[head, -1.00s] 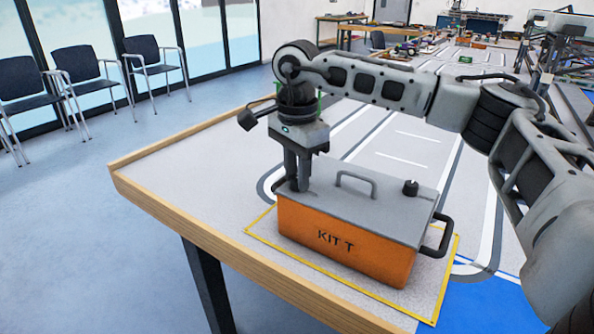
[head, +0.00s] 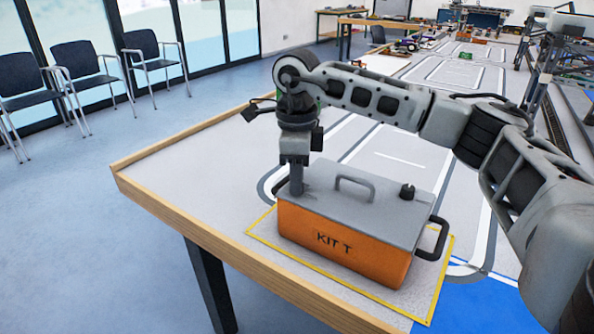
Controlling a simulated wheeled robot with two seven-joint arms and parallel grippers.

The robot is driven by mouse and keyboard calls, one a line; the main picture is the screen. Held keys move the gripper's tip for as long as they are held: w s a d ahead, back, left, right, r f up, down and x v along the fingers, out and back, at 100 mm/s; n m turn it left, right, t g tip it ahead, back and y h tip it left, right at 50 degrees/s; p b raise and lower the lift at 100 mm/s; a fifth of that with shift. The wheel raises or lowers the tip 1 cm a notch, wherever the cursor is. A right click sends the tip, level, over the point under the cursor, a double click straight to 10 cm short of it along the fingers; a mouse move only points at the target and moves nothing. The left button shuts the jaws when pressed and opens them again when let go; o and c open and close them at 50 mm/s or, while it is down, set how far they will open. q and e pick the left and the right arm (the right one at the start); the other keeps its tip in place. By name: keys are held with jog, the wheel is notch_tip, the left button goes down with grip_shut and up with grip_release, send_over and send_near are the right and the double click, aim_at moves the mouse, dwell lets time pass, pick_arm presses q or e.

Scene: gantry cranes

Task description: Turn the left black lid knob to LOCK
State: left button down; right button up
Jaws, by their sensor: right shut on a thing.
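The orange box (head: 340,243) marked KIT T has a grey lid (head: 375,205) with a handle in the middle. A black knob (head: 407,191) stands on the lid's right part. My right gripper (head: 296,190) points straight down at the lid's left end, its fingers shut. The left black lid knob is hidden behind the fingers, so its setting cannot be read. My left gripper is not in view.
The box stands inside a yellow outline (head: 440,280) on a wood-edged table (head: 180,225). A black side handle (head: 433,238) sticks out at the box's right. The table left of the box is clear. Chairs (head: 85,70) stand by the windows.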

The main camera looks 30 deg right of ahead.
jog(key=m+p, duration=0.1)
jog(key=m, duration=0.2)
jog(key=shift+r+m, duration=0.1)
jog(key=shift+m, duration=0.3)
jog(key=m, duration=0.2)
jog(key=shift+m+p, duration=0.3)
jog(key=shift+p, duration=0.1)
jog(key=shift+m+p, duration=0.3)
jog(key=shift+m, duration=0.9)
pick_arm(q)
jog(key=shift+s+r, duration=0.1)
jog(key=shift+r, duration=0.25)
pick_arm(e)
jog(key=shift+m, duration=0.3)
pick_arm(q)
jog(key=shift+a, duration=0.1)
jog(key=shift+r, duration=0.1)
pick_arm(e)
jog(key=o, duration=1)
